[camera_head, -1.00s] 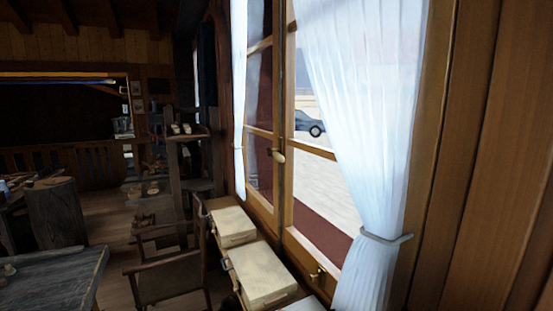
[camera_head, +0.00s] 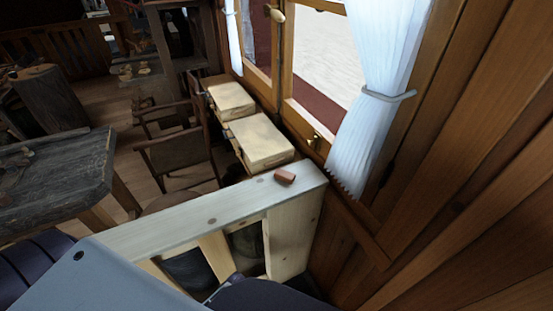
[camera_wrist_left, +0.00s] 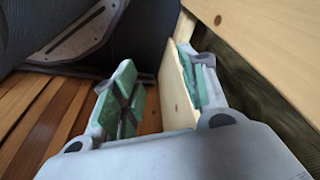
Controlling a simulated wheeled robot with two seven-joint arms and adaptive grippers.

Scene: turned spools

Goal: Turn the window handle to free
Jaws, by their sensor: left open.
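The window handle (camera_head: 275,13) is a pale knob on the middle post of the wooden window frame, at the top edge of the head view. A small brass fitting (camera_head: 314,139) sits low on the right window sash. My left gripper (camera_wrist_left: 158,88) is open in the left wrist view, with green pads on its fingers. A pale wooden slat (camera_wrist_left: 177,90) stands between the fingers, close to the right one; I cannot tell if they touch. The left gripper does not show in the head view, so it is away from the handle there. My right gripper is in neither view.
A pale wooden rail (camera_head: 205,214) with slats runs below the window, with a reddish-brown cylinder (camera_head: 285,176) on it. Two pale cases (camera_head: 258,142) lie beneath the sill. A white curtain (camera_head: 375,110) hangs right of the window. A dark table (camera_head: 60,170) stands left.

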